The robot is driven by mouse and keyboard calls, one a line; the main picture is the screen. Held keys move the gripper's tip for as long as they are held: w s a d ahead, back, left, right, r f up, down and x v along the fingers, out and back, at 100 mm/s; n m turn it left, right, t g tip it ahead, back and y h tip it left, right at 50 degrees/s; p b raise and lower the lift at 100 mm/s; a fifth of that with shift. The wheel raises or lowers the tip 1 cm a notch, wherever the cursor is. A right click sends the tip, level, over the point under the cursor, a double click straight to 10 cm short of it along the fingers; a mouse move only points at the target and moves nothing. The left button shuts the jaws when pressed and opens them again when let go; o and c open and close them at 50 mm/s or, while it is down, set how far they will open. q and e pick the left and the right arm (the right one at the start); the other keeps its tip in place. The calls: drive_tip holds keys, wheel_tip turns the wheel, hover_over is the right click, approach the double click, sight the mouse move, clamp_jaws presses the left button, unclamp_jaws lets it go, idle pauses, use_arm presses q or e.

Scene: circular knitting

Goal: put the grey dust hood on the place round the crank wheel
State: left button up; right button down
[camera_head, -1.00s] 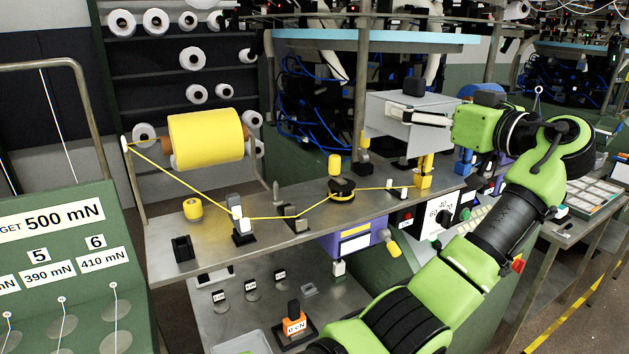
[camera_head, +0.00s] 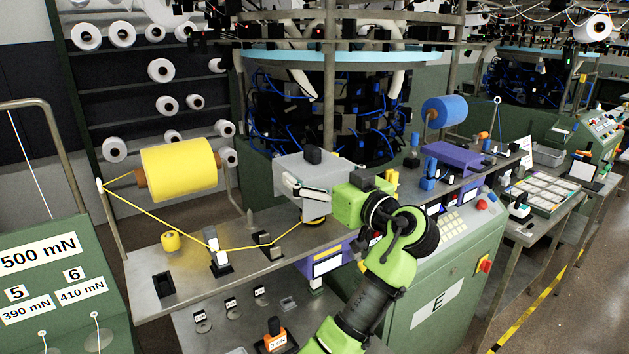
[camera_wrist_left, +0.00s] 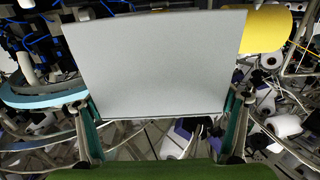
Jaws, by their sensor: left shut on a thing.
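The grey dust hood (camera_head: 288,167), a light grey box with a black knob on top, is held by my left gripper (camera_head: 306,191). In the left wrist view the hood's flat grey side (camera_wrist_left: 155,65) fills the middle between the two fingers (camera_wrist_left: 160,112). The crank wheel (camera_head: 313,222) is mostly hidden behind and under the hood; only its yellow and dark lower edge shows. The hood appears above it, and I cannot tell whether they touch. My right gripper is not in view.
Yellow yarn runs from a large yellow spool (camera_head: 180,168) past guides on the metal shelf (camera_head: 200,290). A black clip (camera_head: 268,243) stands left of the hood. A purple device (camera_head: 455,158) and blue posts stand to the right.

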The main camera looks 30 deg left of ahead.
use_arm(q)
drive_tip(key=shift+s+a+f, duration=0.1)
drive_tip(key=shift+a+f, duration=0.1)
wheel_tip(320, 180, down, 3)
drive_tip(key=p, duration=0.2)
drive_tip(key=shift+a+r+p, duration=0.15)
drive_tip(key=shift+p, duration=0.25)
drive_tip(key=shift+s+f, duration=0.1)
drive_tip(key=shift+f, duration=0.35)
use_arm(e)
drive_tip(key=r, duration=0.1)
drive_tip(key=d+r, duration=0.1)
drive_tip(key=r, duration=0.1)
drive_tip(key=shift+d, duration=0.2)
use_arm(q)
drive_tip(key=shift+f, duration=0.15)
drive_tip(key=o, duration=1)
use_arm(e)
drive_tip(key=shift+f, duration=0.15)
